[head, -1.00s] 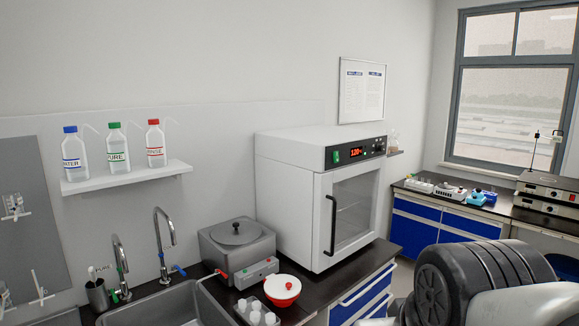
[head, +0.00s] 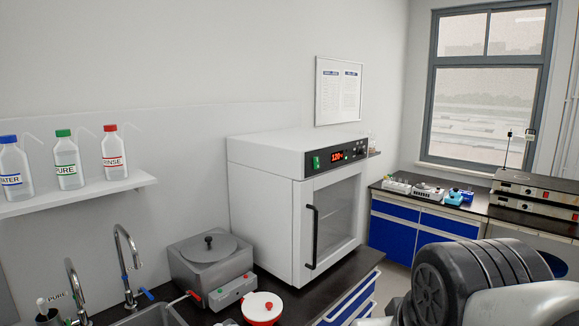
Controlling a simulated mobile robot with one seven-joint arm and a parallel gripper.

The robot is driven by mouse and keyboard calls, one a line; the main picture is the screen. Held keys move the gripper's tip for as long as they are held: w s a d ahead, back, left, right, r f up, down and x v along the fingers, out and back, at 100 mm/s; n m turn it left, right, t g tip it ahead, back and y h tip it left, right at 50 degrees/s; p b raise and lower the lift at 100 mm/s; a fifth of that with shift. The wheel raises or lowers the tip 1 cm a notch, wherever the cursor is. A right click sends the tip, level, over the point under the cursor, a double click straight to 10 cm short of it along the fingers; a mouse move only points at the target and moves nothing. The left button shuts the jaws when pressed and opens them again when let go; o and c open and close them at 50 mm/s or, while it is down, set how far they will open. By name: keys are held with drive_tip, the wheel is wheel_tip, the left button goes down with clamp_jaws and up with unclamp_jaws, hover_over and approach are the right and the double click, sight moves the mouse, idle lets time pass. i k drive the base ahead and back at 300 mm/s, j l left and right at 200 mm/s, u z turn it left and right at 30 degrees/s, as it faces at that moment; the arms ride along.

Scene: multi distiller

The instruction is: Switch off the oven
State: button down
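The white oven (head: 265,200) stands on the dark counter in the middle of the head view. Its black control panel (head: 337,155) runs along the top of the front, with a lit red display (head: 338,155) that seems to read 120 and a green switch (head: 316,162) at its left end. The glass door (head: 336,220) with a black vertical handle (head: 312,237) is shut. Part of my arm shows at the lower right, right of the oven and apart from it in the picture. My gripper is not in view.
A grey water bath (head: 208,270) and a red-and-white bowl (head: 262,307) stand left of the oven, beside the sink taps (head: 128,262). Bottles (head: 67,165) stand on a wall shelf. A blue-fronted bench (head: 420,226) lies behind at right.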

sight(316, 160)
drive_tip(key=i+l+u, duration=0.25)
drive_tip(key=i+l, duration=0.5)
